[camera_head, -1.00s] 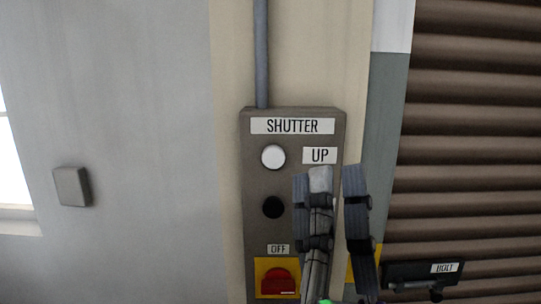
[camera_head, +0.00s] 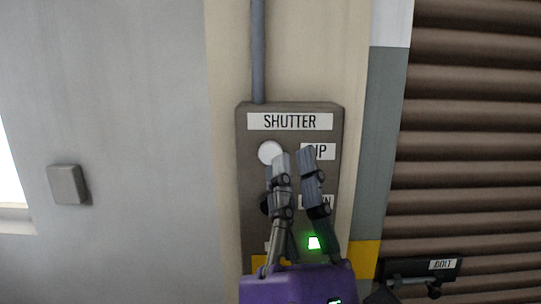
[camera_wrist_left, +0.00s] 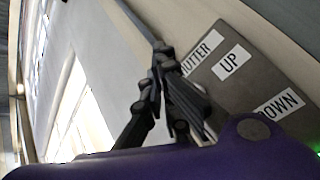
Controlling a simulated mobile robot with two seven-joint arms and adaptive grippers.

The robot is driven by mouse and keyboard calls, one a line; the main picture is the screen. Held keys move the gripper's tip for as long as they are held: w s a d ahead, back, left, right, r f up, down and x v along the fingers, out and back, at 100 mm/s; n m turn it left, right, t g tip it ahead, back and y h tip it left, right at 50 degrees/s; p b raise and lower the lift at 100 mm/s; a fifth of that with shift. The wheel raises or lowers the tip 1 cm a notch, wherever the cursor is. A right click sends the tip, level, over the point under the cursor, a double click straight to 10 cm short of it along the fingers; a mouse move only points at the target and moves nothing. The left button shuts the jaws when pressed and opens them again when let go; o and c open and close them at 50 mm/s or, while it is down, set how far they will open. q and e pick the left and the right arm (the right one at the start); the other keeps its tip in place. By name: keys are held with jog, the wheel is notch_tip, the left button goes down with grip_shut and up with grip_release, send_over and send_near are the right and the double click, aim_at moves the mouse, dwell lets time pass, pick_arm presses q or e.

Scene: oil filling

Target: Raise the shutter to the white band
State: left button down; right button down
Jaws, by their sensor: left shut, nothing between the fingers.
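The shutter control box (camera_head: 290,105) is on the wall, with a white round button (camera_head: 270,152) beside the UP label (camera_head: 322,151). My left gripper (camera_head: 294,156) is in front of the box, its fingertips close to the white button's lower right edge. It is shut and empty; whether it touches the button I cannot tell. A black button (camera_head: 264,204) by the DOWN label is mostly hidden behind the fingers. The brown slatted shutter (camera_head: 470,130) stands at the right. The white band (camera_head: 392,24) is on the post beside it, above a grey stretch. The left wrist view shows the fingers (camera_wrist_left: 160,50) beside the box (camera_wrist_left: 265,70).
A bolt (camera_head: 420,270) with a BOLT label sits low on the shutter. A grey conduit (camera_head: 258,50) runs up from the box. A small grey wall box (camera_head: 68,185) is at the left. The wall between them is clear.

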aim_at(270, 153)
pick_arm(q)
jog(key=shift+w, duration=2.5)
jog(key=shift+w, duration=0.1)
jog(key=shift+w, duration=0.3)
